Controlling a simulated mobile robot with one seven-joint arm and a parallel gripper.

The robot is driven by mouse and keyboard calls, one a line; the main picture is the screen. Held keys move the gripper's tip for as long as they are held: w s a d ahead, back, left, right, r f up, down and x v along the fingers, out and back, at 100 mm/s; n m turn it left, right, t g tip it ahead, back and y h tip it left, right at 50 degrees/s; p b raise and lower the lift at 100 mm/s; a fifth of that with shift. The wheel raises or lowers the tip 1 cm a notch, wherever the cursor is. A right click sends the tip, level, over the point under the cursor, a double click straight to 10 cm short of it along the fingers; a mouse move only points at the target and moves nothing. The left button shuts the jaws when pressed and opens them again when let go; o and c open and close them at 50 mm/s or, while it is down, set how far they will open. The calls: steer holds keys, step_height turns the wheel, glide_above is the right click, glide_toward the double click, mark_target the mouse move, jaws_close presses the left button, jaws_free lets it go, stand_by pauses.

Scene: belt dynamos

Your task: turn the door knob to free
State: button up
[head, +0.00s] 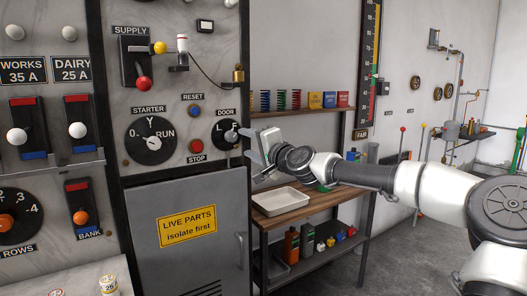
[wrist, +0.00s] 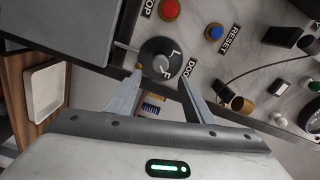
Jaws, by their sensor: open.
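The door knob (head: 231,136) is a small dial with a light grip, under a DOOR label, with the letters L and F on its black plate. It sits on the grey panel at the upper right of the cabinet. In the wrist view the knob (wrist: 161,62) shows just beyond the fingertips, with its letters turned. My gripper (head: 254,150) is open beside the knob at its right. In the wrist view my gripper (wrist: 160,78) has its two fingers spread apart with nothing between them. I cannot tell whether a fingertip touches the knob.
The red STOP button (head: 196,146) and blue RESET button (head: 194,111) lie left of the knob. Below is the grey cabinet door (head: 190,260) with a yellow warning sign (head: 187,226). A wooden bench with a white tray (head: 282,201) stands to the right. A brass fitting (head: 239,74) sits above.

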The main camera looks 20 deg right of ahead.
steer(key=v, duration=0.8)
steer(key=shift+s, duration=0.35)
